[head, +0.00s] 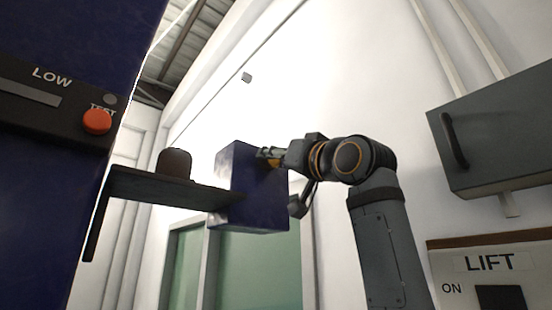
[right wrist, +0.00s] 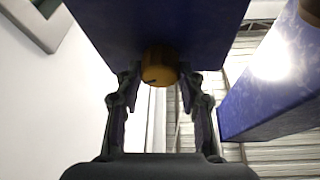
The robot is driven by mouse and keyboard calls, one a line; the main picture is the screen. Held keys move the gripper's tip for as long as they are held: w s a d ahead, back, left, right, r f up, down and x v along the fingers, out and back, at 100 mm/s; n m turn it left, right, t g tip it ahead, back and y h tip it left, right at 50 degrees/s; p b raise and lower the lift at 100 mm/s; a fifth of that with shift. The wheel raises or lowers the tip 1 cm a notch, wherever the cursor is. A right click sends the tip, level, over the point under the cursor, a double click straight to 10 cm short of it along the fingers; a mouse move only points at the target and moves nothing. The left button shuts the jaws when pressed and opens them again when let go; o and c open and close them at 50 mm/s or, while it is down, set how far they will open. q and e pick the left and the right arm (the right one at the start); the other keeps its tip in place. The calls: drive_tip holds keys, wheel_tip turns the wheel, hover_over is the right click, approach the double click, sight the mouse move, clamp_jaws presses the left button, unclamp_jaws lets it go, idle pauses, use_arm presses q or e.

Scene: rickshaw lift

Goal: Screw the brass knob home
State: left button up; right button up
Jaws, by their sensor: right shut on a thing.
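A brass knob (right wrist: 160,65) with a dark mark on its face sits at the lower edge of a dark blue box in the right wrist view. My right gripper (right wrist: 158,80) has one finger on each side of it and is shut on it. In the head view, my right gripper (head: 270,157) reaches in from the right to the face of the blue box (head: 253,190). A bit of the brass knob (head: 273,163) shows there, mostly hidden by the fingers. I cannot tell how deep the knob sits. My left gripper is not in view.
A dark shelf (head: 165,190) with a brown rounded object (head: 174,164) stands left of the box. A large blue cabinet with an orange button (head: 97,121) fills the left. A grey cupboard (head: 500,130) and a LIFT panel (head: 490,264) are at right.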

drive_tip(key=shift+m, duration=0.4)
drive_tip(key=shift+s+a+r+m+t+h, duration=0.15)
drive_tip(key=shift+m+h, duration=0.6)
drive_tip(key=shift+m, duration=0.7)
drive_tip(key=shift+w+d+f+m+t+h, duration=0.1)
drive_tip(key=shift+m+h, duration=0.7)
drive_tip(key=shift+m, duration=0.7)
drive_tip(key=shift+s+a+r+m+t+h, duration=0.15)
drive_tip(key=shift+m+h, duration=0.6)
drive_tip(key=shift+m, duration=0.7)
drive_tip(key=shift+w+d+f, duration=0.1)
drive_tip(key=o, duration=1.2)
drive_tip(key=shift+c, duration=0.2)
